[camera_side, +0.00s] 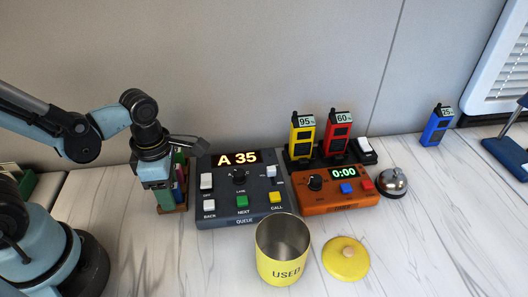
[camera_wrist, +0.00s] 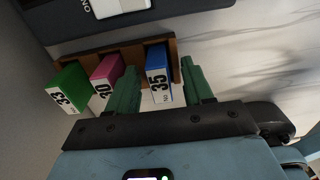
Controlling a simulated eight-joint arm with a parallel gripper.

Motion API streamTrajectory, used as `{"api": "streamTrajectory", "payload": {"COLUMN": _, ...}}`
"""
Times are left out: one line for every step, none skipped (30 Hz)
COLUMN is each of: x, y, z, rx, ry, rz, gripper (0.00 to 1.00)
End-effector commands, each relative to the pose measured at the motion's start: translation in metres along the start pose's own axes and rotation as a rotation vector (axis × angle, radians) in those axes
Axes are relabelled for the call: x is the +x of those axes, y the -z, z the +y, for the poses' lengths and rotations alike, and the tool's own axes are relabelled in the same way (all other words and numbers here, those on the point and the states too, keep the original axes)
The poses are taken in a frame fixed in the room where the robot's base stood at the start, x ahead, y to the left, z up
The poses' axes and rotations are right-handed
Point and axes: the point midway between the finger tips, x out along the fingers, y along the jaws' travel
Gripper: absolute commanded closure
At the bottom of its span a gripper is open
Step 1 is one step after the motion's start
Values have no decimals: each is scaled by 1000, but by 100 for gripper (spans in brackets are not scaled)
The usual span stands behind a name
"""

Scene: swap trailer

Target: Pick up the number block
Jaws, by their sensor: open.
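In the wrist view, a blue number block (camera_wrist: 158,74) with a white "35" label stands in a brown rack (camera_wrist: 131,56). A pink block (camera_wrist: 106,70) marked 30 and a green block (camera_wrist: 68,87) marked 33 stand beside it to the left. My gripper (camera_wrist: 159,69) is open, its two green fingers on either side of the blue block. I cannot tell whether they touch it. In the side view my gripper (camera_side: 164,196) points down at the rack, left of the queue console, and hides most of the blocks.
The queue console (camera_side: 240,185) shows "A 35" close to the right of the rack. An orange timer box (camera_side: 326,201), radios on a black charger (camera_side: 318,162), a bell (camera_side: 391,182), an open yellow USED can (camera_side: 283,255) and its lid (camera_side: 346,259) stand farther right. The front right counter is clear.

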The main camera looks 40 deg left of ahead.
Motion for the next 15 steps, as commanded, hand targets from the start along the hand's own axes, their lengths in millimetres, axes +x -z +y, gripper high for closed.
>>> {"api": "streamTrajectory", "payload": {"x": 0, "y": 0, "z": 0, "rx": 0, "ry": 0, "rz": 0, "gripper": 49}}
{"api": "streamTrajectory", "payload": {"x": 0, "y": 0, "z": 0, "rx": 0, "ry": 0, "rz": 0, "gripper": 49}}
{"api": "streamTrajectory", "payload": {"x": 0, "y": 0, "z": 0, "rx": 0, "ry": 0, "rz": 0, "gripper": 54}}
{"api": "streamTrajectory", "payload": {"x": 0, "y": 0, "z": 0, "rx": 0, "ry": 0, "rz": 0, "gripper": 58}}
{"api": "streamTrajectory", "payload": {"x": 0, "y": 0, "z": 0, "rx": 0, "ry": 0, "rz": 0, "gripper": 63}}
{"api": "streamTrajectory", "payload": {"x": 0, "y": 0, "z": 0, "rx": 0, "ry": 0, "rz": 0, "gripper": 69}}
{"api": "streamTrajectory", "payload": {"x": 0, "y": 0, "z": 0, "rx": 0, "ry": 0, "rz": 0, "gripper": 73}}
{"api": "streamTrajectory", "payload": {"x": 0, "y": 0, "z": 0, "rx": 0, "ry": 0, "rz": 0, "gripper": 78}}
{"api": "streamTrajectory", "payload": {"x": 0, "y": 0, "z": 0, "rx": 0, "ry": 0, "rz": 0, "gripper": 84}}
{"api": "streamTrajectory", "payload": {"x": 0, "y": 0, "z": 0, "rx": 0, "ry": 0, "rz": 0, "gripper": 89}}
{"api": "streamTrajectory", "payload": {"x": 0, "y": 0, "z": 0, "rx": 0, "ry": 0, "rz": 0, "gripper": 93}}
{"api": "streamTrajectory", "payload": {"x": 0, "y": 0, "z": 0, "rx": 0, "ry": 0, "rz": 0, "gripper": 100}}
{"api": "streamTrajectory", "payload": {"x": 0, "y": 0, "z": 0, "rx": 0, "ry": 0, "rz": 0, "gripper": 100}}
{"api": "streamTrajectory", "payload": {"x": 0, "y": 0, "z": 0, "rx": 0, "ry": 0, "rz": 0, "gripper": 100}}
{"api": "streamTrajectory", "payload": {"x": 0, "y": 0, "z": 0, "rx": 0, "ry": 0, "rz": 0, "gripper": 100}}
